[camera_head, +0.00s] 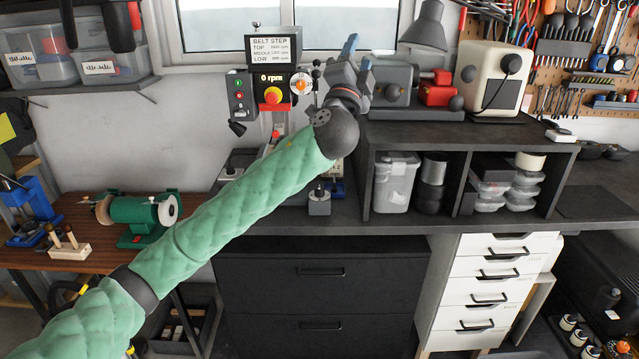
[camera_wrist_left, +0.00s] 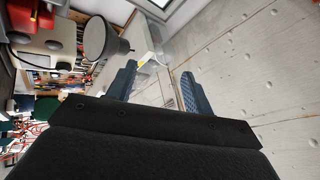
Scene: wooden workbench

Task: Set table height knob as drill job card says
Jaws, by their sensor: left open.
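The drill press (camera_head: 271,107) stands at the back of the bench, with a "0 rpm" display, a red-and-yellow stop button and a white-and-orange dial (camera_head: 301,84). A belt step chart (camera_head: 273,49) is above it. My left arm crosses in front and hides much of the drill's lower part and table. A small grey block with a dark knob (camera_head: 319,198) sits at the bench front; I cannot tell whether it is the table height knob. I cannot make out the job card. My left gripper (camera_head: 359,55) is open and empty, right of the drill head; its fingers show in the wrist view (camera_wrist_left: 158,80).
A grey desk lamp (camera_head: 424,35) and a red and a cream machine (camera_head: 489,80) stand on the dark shelf unit right of the gripper. A green bench grinder (camera_head: 135,212) is at left.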

